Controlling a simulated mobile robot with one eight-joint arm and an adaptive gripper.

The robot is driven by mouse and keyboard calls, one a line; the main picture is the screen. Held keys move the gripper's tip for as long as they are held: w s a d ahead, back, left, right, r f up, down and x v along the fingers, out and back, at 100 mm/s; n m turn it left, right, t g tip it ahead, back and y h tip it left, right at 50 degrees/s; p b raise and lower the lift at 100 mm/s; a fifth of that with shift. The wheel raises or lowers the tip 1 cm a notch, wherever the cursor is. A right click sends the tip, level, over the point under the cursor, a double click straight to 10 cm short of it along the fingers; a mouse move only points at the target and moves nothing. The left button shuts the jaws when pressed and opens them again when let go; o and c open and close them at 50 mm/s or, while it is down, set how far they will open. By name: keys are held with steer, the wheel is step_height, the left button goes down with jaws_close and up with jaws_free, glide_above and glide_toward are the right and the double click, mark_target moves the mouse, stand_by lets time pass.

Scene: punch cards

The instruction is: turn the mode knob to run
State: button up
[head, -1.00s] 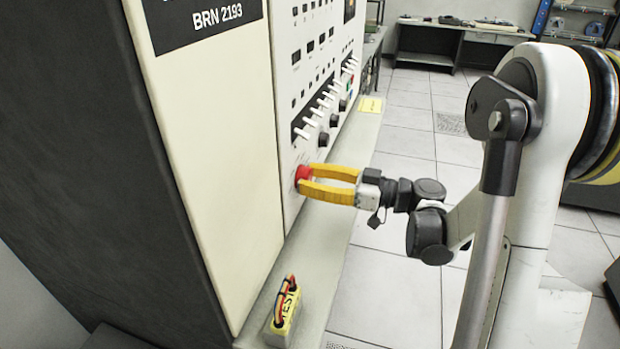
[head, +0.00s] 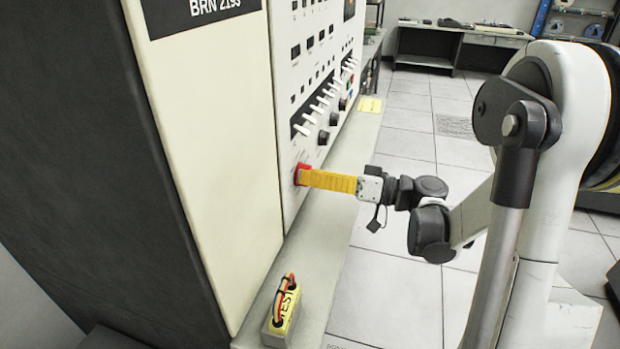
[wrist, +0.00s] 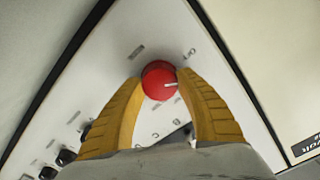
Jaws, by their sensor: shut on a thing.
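The red mode knob (head: 300,169) sits low on the white panel, near its left edge. It is round with a white pointer line in the wrist view (wrist: 156,82); the line points to the right in that picture. My gripper (head: 307,178) has its yellow fingers closed around the knob, one on each side in the wrist view (wrist: 161,77). In the head view one finger hides the other. Small dark labels surround the knob, but they are too small to read surely, so I cannot tell which one marks run.
White switches (head: 314,110) and black knobs (head: 323,137) line the panel farther back. A yellow TEST block (head: 282,310) with coloured wires stands on the grey ledge (head: 318,262) below. A yellow note (head: 370,105) lies farther along it.

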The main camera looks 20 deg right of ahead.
steer(key=shift+m, duration=1.2)
steer(key=o, duration=1.3)
steer(key=shift+c, duration=0.2)
steer(key=v, duration=1.2)
